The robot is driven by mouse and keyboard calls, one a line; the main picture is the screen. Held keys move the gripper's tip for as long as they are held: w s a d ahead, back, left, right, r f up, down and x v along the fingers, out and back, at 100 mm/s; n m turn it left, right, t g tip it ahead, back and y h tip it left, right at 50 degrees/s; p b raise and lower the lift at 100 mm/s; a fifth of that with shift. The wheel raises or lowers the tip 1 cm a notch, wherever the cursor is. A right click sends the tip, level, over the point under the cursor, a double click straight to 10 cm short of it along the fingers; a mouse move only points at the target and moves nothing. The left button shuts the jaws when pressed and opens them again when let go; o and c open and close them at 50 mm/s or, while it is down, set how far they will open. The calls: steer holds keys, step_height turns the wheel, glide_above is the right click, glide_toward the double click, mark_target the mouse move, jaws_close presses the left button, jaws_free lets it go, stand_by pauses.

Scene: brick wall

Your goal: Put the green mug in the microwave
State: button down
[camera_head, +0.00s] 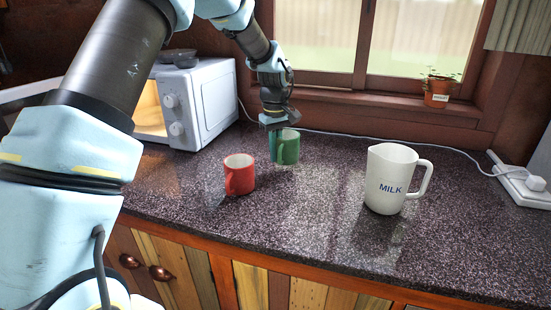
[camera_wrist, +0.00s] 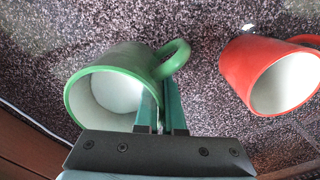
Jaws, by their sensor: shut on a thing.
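The green mug (camera_head: 289,148) stands upright on the dark speckled counter, toward the back near the window. My gripper (camera_head: 277,133) reaches down onto it from above. In the wrist view the green mug (camera_wrist: 118,85) shows its pale inside, and my gripper's fingers (camera_wrist: 162,108) are shut on it at the rim and wall beside the handle. The white microwave (camera_head: 203,98) stands at the back left. Its door is open and its inside is lit, but my arm hides much of the opening.
A red mug (camera_head: 240,176) stands just left and in front of the green mug; it also shows in the wrist view (camera_wrist: 262,75). A white milk jug (camera_head: 391,180) stands to the right. A potted plant (camera_head: 437,90) sits on the sill. A white cable runs along the back.

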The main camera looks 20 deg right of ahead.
steer(key=shift+f, duration=1.25)
steer(key=shift+f, duration=0.1)
steer(key=c, duration=1)
jaws_free()
step_height(320, 180, up, 12)
steer(key=shift+a+r+b, duration=0.1)
steer(key=shift+b, duration=1)
